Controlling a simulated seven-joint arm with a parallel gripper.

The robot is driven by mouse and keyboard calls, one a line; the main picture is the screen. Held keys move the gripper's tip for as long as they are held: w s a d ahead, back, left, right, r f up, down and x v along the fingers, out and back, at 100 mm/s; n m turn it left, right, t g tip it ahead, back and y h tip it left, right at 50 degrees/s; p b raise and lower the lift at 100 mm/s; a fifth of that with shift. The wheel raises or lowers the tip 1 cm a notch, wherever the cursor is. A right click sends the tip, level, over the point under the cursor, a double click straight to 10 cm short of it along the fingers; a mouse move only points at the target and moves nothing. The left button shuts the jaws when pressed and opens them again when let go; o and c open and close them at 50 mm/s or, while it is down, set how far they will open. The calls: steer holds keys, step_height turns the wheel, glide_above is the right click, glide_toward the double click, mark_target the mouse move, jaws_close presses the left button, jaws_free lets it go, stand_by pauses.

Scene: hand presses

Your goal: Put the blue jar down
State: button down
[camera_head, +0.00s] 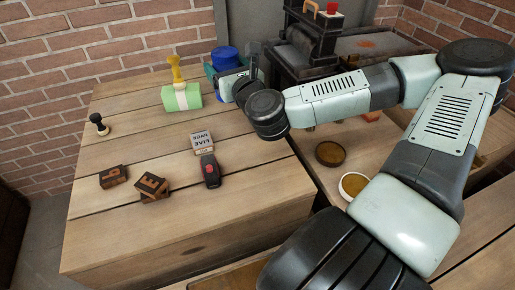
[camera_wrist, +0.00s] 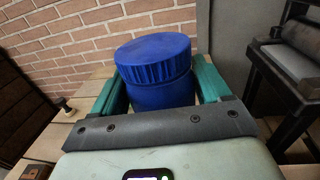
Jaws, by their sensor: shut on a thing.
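The blue jar (camera_wrist: 153,75) is upright with a ribbed lid, between the two green fingers of my gripper (camera_wrist: 160,92) in the wrist view. My gripper is shut on it. In the head view the blue jar (camera_head: 224,58) shows at the back right of the wooden table (camera_head: 190,225), partly hidden by my gripper (camera_head: 222,80) and wrist. Its underside is hidden, so I cannot tell whether it touches the table.
A black stamp (camera_head: 99,124), wooden type blocks (camera_head: 150,187), a type form (camera_head: 202,141) and a dark device (camera_head: 210,170) lie nearer. A press (camera_head: 312,45) stands right.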

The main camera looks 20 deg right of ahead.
steer(key=s+d+f+n+g+y, duration=0.1)
steer(key=s+d+f+n+y, duration=0.1)
steer(key=s+f+n+y, duration=0.25)
steer(key=s+d+r+n+g+y, duration=0.2)
steer(key=s+n+g+y, duration=0.15)
steer(key=s+y, duration=0.25)
steer(key=shift+g, duration=0.25)
steer(key=shift+d+f, duration=0.15)
steer(key=shift+f, duration=4.5)
jaws_free()
steer(key=shift+f, duration=0.2)
steer(key=shift+r, duration=0.15)
steer(key=v, duration=1.2)
